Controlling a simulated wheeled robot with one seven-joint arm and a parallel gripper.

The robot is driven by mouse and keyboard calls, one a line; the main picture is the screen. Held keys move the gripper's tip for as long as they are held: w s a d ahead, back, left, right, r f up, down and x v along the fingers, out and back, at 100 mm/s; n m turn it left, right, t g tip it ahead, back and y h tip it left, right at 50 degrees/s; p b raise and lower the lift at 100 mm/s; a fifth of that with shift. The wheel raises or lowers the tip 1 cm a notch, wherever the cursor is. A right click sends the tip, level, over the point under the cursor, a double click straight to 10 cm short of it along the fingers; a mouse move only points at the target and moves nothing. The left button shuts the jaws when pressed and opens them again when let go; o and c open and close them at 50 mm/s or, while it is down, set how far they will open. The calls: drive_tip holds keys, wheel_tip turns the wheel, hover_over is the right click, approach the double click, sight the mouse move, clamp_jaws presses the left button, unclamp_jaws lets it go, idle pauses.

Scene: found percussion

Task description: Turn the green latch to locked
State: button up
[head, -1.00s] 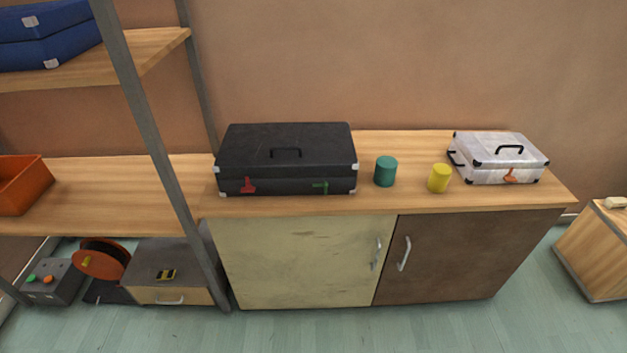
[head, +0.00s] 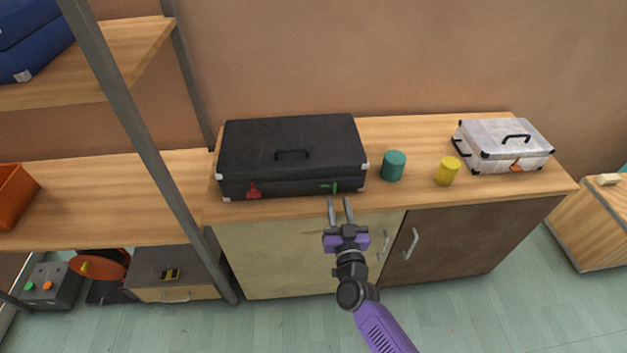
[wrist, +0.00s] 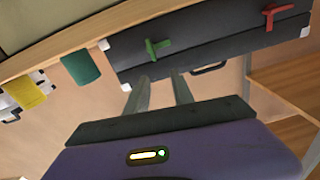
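The green latch (head: 329,188) is on the front of the black case (head: 290,150), near its right end. In the wrist view the green latch (wrist: 156,47) shows a long bar with a short crosspiece, just ahead of the fingertips. A red latch (head: 253,190) is on the same front, toward the left end. My gripper (head: 338,201) is in front of and slightly below the green latch. Its two fingers are apart with nothing between them; it also shows in the wrist view (wrist: 160,80). I cannot tell whether a fingertip touches the latch.
A teal cylinder (head: 393,166) and a yellow cylinder (head: 447,171) stand on the cabinet top right of the black case. A white case (head: 503,146) with an orange latch is at the right end. A shelf post (head: 140,130) rises at the left.

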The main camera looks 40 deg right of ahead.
sight(335, 188)
drive_tip(key=shift+n, duration=0.3)
drive_tip(key=x, duration=0.2)
drive_tip(key=f+x, duration=0.1)
drive_tip(key=x, duration=0.2)
drive_tip(key=b+x, duration=0.1)
drive_tip(key=x, duration=0.1)
drive_tip(key=shift+w+d+f, duration=0.1)
drive_tip(key=shift+d+f, duration=0.2)
drive_tip(key=shift+d, duration=0.1)
clamp_jaws()
